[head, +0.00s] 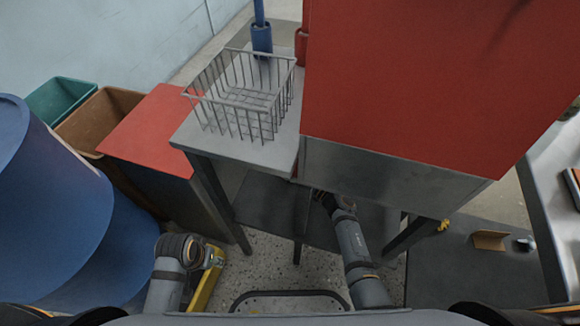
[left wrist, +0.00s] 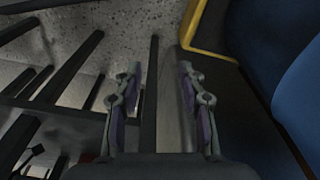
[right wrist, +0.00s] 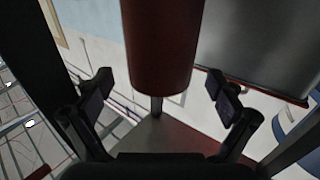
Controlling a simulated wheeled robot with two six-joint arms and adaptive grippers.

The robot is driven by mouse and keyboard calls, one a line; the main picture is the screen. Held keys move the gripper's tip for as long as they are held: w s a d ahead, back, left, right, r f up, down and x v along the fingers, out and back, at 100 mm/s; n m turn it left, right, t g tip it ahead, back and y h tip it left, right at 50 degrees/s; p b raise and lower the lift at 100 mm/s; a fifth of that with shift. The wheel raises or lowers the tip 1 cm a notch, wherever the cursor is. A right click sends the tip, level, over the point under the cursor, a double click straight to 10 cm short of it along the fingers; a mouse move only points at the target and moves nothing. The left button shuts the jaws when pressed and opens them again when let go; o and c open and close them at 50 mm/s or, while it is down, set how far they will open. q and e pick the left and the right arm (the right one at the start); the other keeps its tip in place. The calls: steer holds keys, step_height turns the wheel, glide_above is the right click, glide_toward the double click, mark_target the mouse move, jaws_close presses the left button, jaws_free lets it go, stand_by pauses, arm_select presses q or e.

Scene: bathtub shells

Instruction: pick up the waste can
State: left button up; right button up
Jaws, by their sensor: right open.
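A dark red cylinder (right wrist: 160,45), which looks like the waste can, comes down from the top of the right wrist view. My right gripper (right wrist: 158,85) is open, with one finger on each side of the cylinder's lower end and visible gaps to both. In the head view my right arm reaches under the big red box, and its gripper is hidden there. A teal bin (head: 60,97) and a brown bin (head: 100,117) stand at the left. My left gripper (left wrist: 158,72) is open and empty, pointing down near dark bars; in the head view its fingers are hidden.
A wire basket (head: 242,95) stands on a grey table (head: 225,150) beside the big red box (head: 420,80). A red-topped cabinet (head: 155,125) and large blue drums (head: 50,210) crowd the left. Table legs and a low shelf surround my right arm. Speckled floor (head: 265,275) shows in front.

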steer(key=x, duration=0.2)
steer(key=shift+w+a+b, duration=0.15)
steer(key=shift+w+b, duration=0.15)
steer(key=shift+b, duration=0.1)
steer(key=c, duration=1.7)
